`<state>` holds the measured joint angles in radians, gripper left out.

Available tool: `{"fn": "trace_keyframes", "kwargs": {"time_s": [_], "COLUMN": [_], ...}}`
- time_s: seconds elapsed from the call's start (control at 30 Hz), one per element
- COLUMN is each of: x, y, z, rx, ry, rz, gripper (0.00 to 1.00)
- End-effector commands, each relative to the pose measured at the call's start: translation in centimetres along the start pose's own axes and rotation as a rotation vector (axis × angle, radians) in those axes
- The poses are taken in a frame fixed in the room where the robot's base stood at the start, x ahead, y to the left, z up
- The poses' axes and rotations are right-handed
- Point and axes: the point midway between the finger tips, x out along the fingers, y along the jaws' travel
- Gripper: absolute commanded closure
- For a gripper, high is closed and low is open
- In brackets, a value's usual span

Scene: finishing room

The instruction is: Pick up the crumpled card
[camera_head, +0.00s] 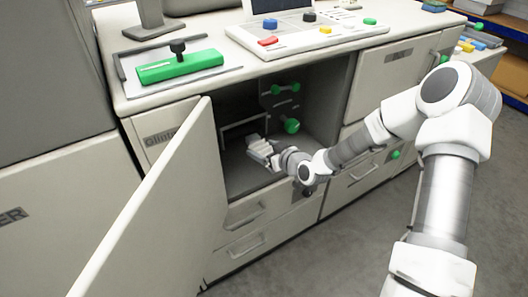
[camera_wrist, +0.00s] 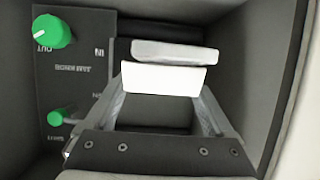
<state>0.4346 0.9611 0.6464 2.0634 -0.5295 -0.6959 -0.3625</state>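My gripper (camera_head: 262,152) is inside the open cabinet in the head view, in front of its back wall. In the wrist view two pale plates lie close together at the end of my gripper (camera_wrist: 168,64), a grey one above and a bright white one below, with a thin dark line between them. I cannot tell whether both are finger parts or whether one is the card. No clearly crumpled card shows in either view; it may be hidden at or behind my fingers.
The cabinet door (camera_head: 165,205) stands open on the left. A dark panel (camera_wrist: 75,80) with green knobs (camera_wrist: 50,32) is close beside my gripper. The countertop above holds a green block (camera_head: 180,66) and a control panel (camera_head: 300,38). Side walls leave little room inside.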

Motion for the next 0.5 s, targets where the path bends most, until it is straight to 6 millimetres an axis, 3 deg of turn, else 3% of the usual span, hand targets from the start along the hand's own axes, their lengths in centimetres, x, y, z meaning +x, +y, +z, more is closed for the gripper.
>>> {"fn": "trace_keyframes", "kwargs": {"time_s": [0.03, 0.33, 0.5], "x": [-0.02, -0.03, -0.03], "y": [0.01, 0.02, 0.03], "z": [0.00, 0.01, 0.00], "rx": [0.000, 0.000, 0.000], "ry": [0.000, 0.000, 0.000], "rz": [0.000, 0.000, 0.000], "gripper": [0.23, 0.77, 0.79]}}
